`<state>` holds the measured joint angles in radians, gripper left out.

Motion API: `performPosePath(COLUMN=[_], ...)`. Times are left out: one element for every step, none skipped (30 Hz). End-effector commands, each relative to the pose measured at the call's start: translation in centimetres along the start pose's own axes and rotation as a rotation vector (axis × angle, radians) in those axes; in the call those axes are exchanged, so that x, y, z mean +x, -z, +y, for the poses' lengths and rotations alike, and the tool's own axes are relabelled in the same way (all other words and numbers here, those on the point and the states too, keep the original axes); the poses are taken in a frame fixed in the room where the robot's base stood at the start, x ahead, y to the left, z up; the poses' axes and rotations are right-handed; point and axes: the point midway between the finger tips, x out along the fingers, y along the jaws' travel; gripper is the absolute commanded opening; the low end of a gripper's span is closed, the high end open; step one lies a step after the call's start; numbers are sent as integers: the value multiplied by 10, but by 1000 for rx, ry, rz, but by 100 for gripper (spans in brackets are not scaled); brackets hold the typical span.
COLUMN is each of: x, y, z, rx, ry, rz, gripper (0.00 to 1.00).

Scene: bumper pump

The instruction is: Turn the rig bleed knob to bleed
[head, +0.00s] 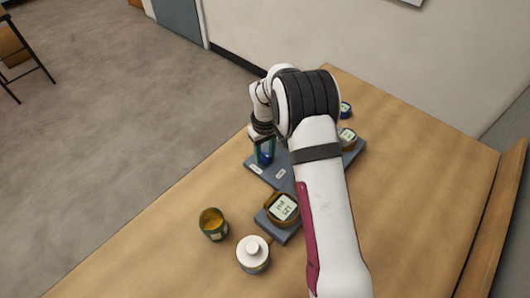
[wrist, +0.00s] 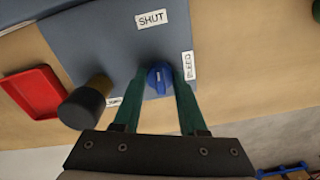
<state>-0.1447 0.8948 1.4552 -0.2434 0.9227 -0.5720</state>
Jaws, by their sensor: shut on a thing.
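The rig bleed knob (wrist: 160,78) is a small blue knob with a pale pointer mark, set on a grey-blue rig plate (wrist: 110,40). In the wrist view, a SHUT label (wrist: 151,20) lies beyond it and a BLEED label (wrist: 188,67) lies to its right. The pale mark lies roughly along the line toward the SHUT label. My gripper (wrist: 160,85) has its two green fingers on either side of the knob, shut on it. In the head view, my gripper (head: 264,152) reaches down to the far left part of the plate (head: 262,172).
A dark-topped post (wrist: 82,106) stands left of the knob, near my fingers. A red tray (wrist: 34,92) lies farther left. In the head view, a gauge (head: 283,207), an amber-topped jar (head: 212,223) and a white-capped bottle (head: 253,253) stand nearer. The front left tabletop is clear.

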Motion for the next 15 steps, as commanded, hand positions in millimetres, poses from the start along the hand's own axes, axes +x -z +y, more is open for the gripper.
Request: performPosePath(x=[0,0,0,0,0,0,0,0,0,0,0,0,0,0,0], y=[0,0,0,0,0,0,0,0,0,0,0,0,0,0,0], z=[0,0,0,0,0,0,0,0,0,0,0,0,0,0,0], rx=[28,50,81,105,131,167,196,224,263,291,320,358,387,416,454], ry=[0,0,0,0,0,0,0,0,0,0,0,0,0,0,0], rz=[0,0,0,0,0,0,0,0,0,0,0,0,0,0,0], gripper=[0,0,0,0,0,0,0,0,0,0,0,0,0,0,0])
